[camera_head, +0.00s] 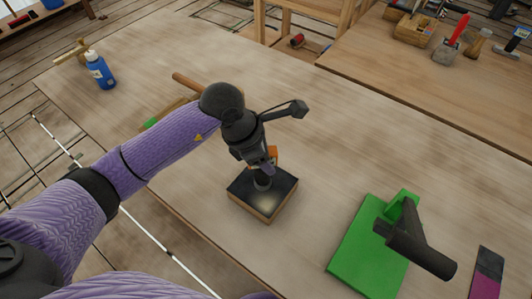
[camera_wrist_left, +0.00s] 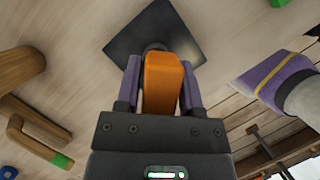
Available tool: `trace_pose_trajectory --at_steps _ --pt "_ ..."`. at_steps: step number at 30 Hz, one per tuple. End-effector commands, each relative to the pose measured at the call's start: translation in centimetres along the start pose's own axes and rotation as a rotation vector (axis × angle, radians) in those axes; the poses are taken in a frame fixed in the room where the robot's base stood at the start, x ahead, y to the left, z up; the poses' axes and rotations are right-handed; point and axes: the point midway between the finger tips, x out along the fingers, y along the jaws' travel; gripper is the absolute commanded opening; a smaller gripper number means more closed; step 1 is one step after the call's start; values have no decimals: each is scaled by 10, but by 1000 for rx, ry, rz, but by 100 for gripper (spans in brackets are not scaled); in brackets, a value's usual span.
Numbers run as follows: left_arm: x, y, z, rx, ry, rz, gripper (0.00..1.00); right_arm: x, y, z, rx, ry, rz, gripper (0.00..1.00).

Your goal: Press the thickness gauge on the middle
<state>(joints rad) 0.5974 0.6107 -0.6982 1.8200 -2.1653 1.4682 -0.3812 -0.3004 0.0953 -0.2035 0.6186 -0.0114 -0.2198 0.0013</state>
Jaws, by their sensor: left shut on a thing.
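My left gripper (camera_head: 266,168) is shut on an orange block-shaped piece, which I take to be the thickness gauge (camera_wrist_left: 163,82). In the head view only a little of its orange shows beside the fingers. A square block (camera_head: 278,200) with a dark top and wooden sides sits on the table below the gripper. A grey rounded part (camera_head: 262,183) stands near the middle of the dark top. In the left wrist view the dark top (camera_wrist_left: 142,30) lies just beyond the gauge. Whether the gauge touches the grey part is hidden.
A green block (camera_head: 355,245) with a dark pipe-like tool (camera_head: 425,255) lies to the right. A dark and magenta strip (camera_head: 487,272) is at the lower right. A blue bottle (camera_head: 101,70) stands at the far left. A wooden-handled tool (camera_head: 187,82) lies behind my arm.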

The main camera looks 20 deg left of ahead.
Motion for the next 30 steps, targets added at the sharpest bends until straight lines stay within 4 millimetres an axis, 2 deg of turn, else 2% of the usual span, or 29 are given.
trace_pose_trajectory --at_steps 5,6,11,17,20,27,30 --pt "-1 0 0 0 -1 1 0 -1 0 0 -2 1 0 93" --pt "-1 0 0 0 -1 1 55 -1 0 0 -2 1 0 93" --pt "-1 0 0 0 -1 1 88 -1 0 0 -2 0 1 93" --pt "-1 0 0 0 0 0 89 -1 1 1 0 0 1 93" --pt "-8 1 1 0 -1 2 89 -3 1 0 1 0 2 93" --pt "-68 1 1 1 0 5 89 -15 2 -1 1 2 4 93" --pt "-87 1 1 0 0 4 89 -18 2 -1 1 2 4 93"
